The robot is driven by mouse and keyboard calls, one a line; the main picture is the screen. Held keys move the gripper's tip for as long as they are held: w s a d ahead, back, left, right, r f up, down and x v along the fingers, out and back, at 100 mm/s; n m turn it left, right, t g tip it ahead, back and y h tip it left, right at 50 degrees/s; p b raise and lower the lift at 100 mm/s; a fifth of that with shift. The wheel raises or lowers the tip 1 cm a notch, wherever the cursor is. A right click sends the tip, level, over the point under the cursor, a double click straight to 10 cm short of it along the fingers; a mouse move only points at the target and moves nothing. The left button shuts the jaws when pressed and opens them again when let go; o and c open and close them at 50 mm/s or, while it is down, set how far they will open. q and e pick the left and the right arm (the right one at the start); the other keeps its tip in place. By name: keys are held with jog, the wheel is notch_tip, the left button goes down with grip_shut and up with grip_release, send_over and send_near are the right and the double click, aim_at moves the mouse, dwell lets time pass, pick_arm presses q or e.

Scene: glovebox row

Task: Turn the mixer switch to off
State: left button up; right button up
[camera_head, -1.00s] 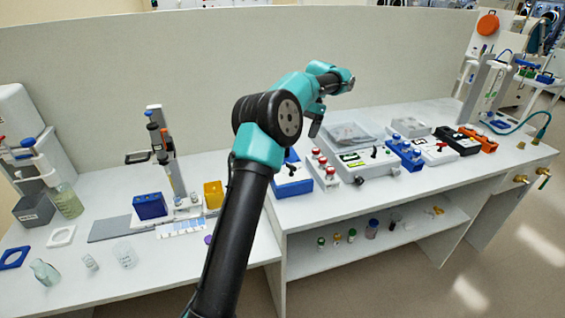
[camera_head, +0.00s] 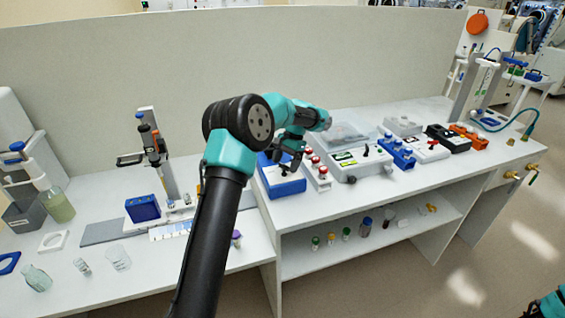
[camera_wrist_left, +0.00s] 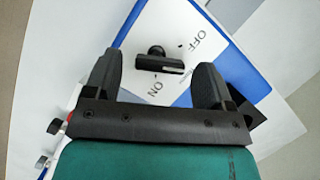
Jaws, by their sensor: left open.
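The mixer switch is a black lever (camera_wrist_left: 160,64) on the white top of a blue-edged box (camera_wrist_left: 240,70). "OFF" is printed on one side of it and "ON" on the other; I cannot tell for sure which it points to. In the head view the blue box (camera_head: 282,186) stands on the bench, its top partly covered by my arm. My left gripper (camera_head: 291,158) is above that box. In the left wrist view the left gripper (camera_wrist_left: 157,75) is open, its fingers on either side of the lever, apart from it.
A red-knobbed white block (camera_head: 318,176) stands close to the right of the blue box, then a larger grey device (camera_head: 350,165) and a blue block (camera_head: 398,154). A blue rack (camera_head: 142,208) stands further left. The bench front by the box is clear.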

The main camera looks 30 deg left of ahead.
pick_arm(q)
jog(key=shift+c, duration=0.2)
jog(key=c, duration=0.9)
jog(key=shift+a+n+h, duration=0.1)
jog(key=shift+n+h, duration=0.45)
jog(key=shift+n, duration=0.9)
jog(key=shift+a+n+h, duration=0.1)
jog(key=shift+n+h, duration=0.45)
jog(key=shift+n, duration=0.9)
jog(key=o, duration=0.9)
jog(key=shift+o, duration=0.2)
